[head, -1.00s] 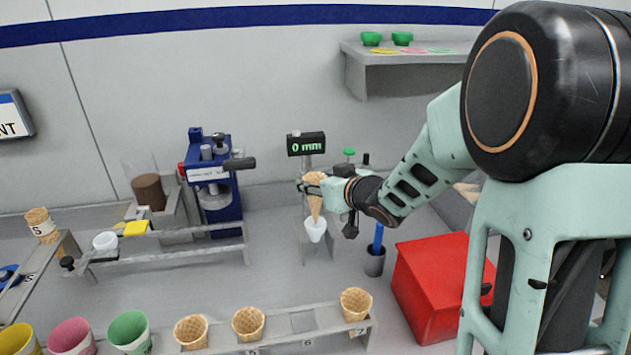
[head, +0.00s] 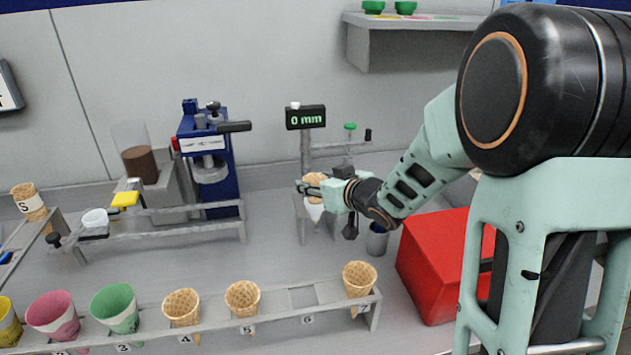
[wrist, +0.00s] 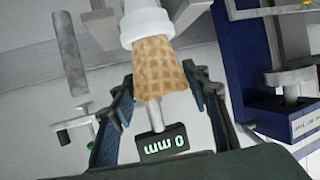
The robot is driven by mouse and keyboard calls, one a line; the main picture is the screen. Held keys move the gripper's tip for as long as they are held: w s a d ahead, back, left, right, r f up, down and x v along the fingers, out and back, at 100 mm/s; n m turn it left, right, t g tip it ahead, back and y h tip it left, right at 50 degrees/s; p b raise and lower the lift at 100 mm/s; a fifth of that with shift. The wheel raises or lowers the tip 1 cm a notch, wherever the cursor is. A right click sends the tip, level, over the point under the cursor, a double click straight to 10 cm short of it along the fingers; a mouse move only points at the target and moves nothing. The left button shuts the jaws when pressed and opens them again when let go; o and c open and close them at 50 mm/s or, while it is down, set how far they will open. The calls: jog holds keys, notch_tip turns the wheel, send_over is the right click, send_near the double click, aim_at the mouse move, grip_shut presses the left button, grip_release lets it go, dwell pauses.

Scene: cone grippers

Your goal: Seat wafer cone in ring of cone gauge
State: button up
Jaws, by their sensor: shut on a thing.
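The wafer cone (head: 315,180) is in my gripper (head: 310,187), which is shut on it at the gauge. It also shows in the wrist view (wrist: 160,66), between the two fingers (wrist: 160,88). The cone's narrow part goes into the white ring (wrist: 146,22), which also shows just below the gripper in the head view (head: 314,212). Its wide end stands clear of the ring. The tip is hidden, and I cannot tell whether the cone is fully down. The cone gauge's display (head: 306,118) reads 0 mm.
A front rack (head: 270,318) holds several wafer cones and coloured cups; slot 6 is empty. A red box (head: 440,265) stands right of the gauge, with a dark cup (head: 377,240) between. A blue press (head: 207,160) stands to the left.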

jog(key=shift+f, duration=0.25)
jog(key=o, duration=0.8)
jog(key=shift+r, duration=0.1)
jog(key=v, duration=1.2)
